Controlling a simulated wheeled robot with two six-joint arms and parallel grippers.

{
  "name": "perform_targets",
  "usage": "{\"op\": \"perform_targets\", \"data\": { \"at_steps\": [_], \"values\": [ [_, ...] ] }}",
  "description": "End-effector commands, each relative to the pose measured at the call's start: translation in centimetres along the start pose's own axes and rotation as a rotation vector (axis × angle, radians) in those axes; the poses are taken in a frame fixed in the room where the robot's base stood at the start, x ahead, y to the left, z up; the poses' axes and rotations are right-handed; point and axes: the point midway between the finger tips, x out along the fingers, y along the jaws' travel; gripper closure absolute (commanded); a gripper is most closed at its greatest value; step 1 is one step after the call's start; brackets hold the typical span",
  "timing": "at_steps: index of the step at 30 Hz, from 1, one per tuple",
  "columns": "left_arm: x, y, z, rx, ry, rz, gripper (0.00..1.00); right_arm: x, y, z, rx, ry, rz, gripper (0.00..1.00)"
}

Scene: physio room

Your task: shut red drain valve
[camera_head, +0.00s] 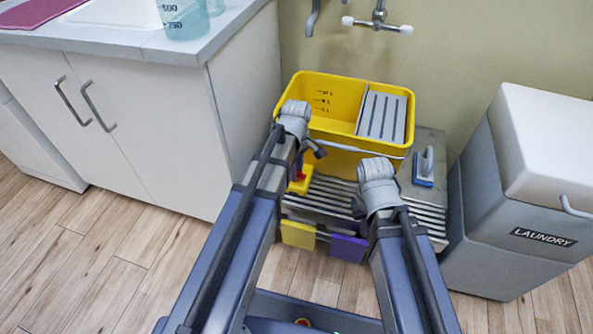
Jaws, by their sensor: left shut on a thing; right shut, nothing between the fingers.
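The red drain valve (300,177) is a small red part low at the front left of the yellow mop bucket (340,90), above a yellow spout piece (299,187). My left gripper (309,160) is shut at the valve, which is mostly hidden by my own wrist and fingers. How far the valve is turned cannot be told. My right gripper (372,212) is shut and empty, over the slatted rack in front of the bucket. Its fingertips are mostly hidden behind its wrist.
The bucket stands on a slatted metal rack (432,222) with yellow (298,234) and purple (348,248) squares at its front. A brush (424,168) lies right of the bucket. A laundry bin (520,235) stands right, a white cabinet (150,140) left, a wall tap (378,22) above.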

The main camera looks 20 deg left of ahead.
Motion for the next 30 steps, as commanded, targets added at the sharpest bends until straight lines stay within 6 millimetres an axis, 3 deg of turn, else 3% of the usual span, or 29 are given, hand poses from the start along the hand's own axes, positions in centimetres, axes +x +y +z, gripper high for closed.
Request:
{"op": "perform_targets", "data": {
  "at_steps": [12, 28, 29, 30],
  "values": [
    [0.01, -0.02, 0.02, -0.154, -0.001, 0.000, 1.00, 0.01, 0.00, 0.00, 0.000, 0.000, 0.000, 1.00],
    [0.01, -0.03, 0.02, -0.171, 0.000, 0.000, 1.00, 0.01, 0.00, 0.00, 0.000, 0.000, 0.000, 1.00],
    [0.01, -0.03, 0.02, -0.171, 0.000, 0.000, 0.72, 0.01, 0.00, 0.00, 0.000, 0.000, 0.000, 1.00],
    [0.01, -0.02, 0.02, -0.171, 0.000, 0.000, 0.67, 0.01, 0.00, 0.00, 0.000, 0.000, 0.000, 1.00]
  ]
}}
